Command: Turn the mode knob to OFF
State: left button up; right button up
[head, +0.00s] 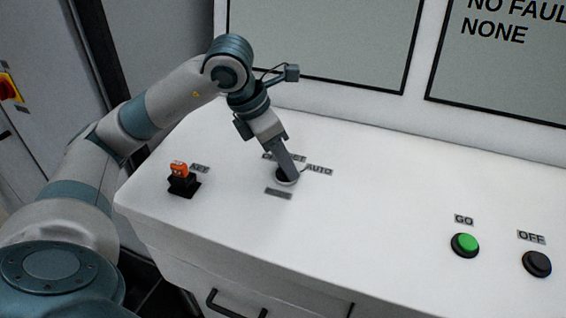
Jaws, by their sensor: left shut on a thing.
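The mode knob (287,181) sits on the white sloped console, right of the orange key switch. My left gripper (287,176) is over the knob with its fingers down on it, shut on it. The fingers hide most of the knob, so I cannot tell which way it points. An AUTO label (319,170) is at the knob's right. Another label behind it is partly hidden by the gripper, and a third label (278,193) in front is too small to read. My right gripper does not show.
An orange key switch (181,180) on a black base stands left of the knob. A green GO button (465,245) and a black OFF button (537,263) are at the right. Screens (500,60) stand behind the console (370,240). The console's middle is clear.

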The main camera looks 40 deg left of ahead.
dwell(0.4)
pick_arm(q)
jog(key=o, duration=1.1)
jog(key=shift+c, duration=0.2)
jog(key=shift+r, duration=0.1)
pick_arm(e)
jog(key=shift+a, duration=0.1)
pick_arm(q)
jog(key=shift+v, duration=0.75)
jog(key=b+v, duration=0.1)
jog(key=v, duration=1.5)
jog(key=shift+b, duration=0.35)
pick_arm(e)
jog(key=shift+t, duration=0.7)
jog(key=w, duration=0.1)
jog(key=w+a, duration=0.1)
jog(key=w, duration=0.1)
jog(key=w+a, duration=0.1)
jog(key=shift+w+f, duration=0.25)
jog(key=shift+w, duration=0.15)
